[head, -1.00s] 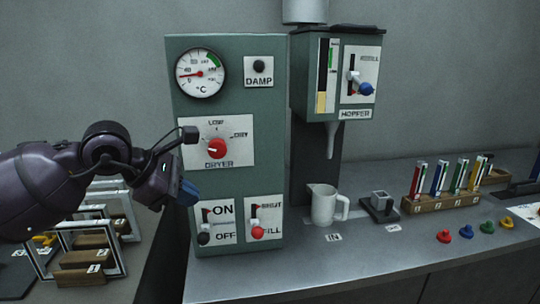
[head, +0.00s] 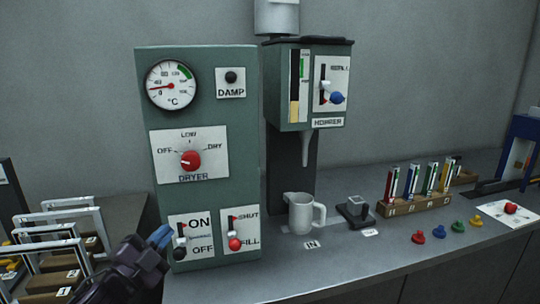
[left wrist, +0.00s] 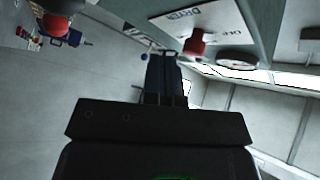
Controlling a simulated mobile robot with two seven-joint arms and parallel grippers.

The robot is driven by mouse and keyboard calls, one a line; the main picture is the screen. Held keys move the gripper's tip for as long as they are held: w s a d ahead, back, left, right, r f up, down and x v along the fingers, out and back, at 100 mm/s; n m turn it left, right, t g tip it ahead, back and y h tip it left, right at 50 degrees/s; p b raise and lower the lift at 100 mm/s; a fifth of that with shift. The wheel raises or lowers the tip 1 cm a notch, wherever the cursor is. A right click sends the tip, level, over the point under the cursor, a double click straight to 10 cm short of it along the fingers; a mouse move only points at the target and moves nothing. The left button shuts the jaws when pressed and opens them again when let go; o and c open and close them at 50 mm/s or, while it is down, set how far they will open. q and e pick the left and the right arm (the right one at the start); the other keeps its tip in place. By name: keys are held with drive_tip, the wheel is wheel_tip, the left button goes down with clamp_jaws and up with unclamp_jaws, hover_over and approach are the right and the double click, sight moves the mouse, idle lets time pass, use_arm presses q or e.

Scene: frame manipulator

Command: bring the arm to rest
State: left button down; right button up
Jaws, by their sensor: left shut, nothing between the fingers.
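My left gripper (head: 160,237) is low at the left in the head view, in front of the lower left edge of the green dryer panel (head: 247,150). Its blue fingers are together and empty. In the left wrist view, the fingers (left wrist: 163,75) are also closed with nothing between them. The red dryer knob (head: 190,161) is above the gripper and apart from it, its white mark pointing left toward OFF. The knob also shows in the left wrist view (left wrist: 195,44). My right gripper is out of view.
The ON/OFF lever (head: 180,254) and red-knobbed SHUT/FILL lever (head: 235,244) are close right of the gripper. Metal frames (head: 62,216) stand left. A white jug (head: 300,213) is below the hopper (head: 308,85). A vial rack (head: 415,204) stands farther right.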

use_arm(q)
drive_tip(key=s+a+f+n+g+y, duration=0.25)
drive_tip(key=s+f+n, duration=0.2)
drive_tip(key=f, duration=0.45)
drive_tip(key=s+a+f+n+g+y, duration=0.1)
drive_tip(key=s+f+n+y, duration=0.4)
drive_tip(key=f, duration=0.5)
drive_tip(key=s+a+f+n+g+y, duration=0.1)
drive_tip(key=s+f+n+g, duration=0.3)
drive_tip(key=s+f, duration=1.1)
drive_tip(key=s+a+n, duration=0.1)
drive_tip(key=s+n, duration=0.1)
drive_tip(key=s, duration=0.1)
drive_tip(key=shift+s+g, duration=0.3)
drive_tip(key=shift+g, duration=0.05)
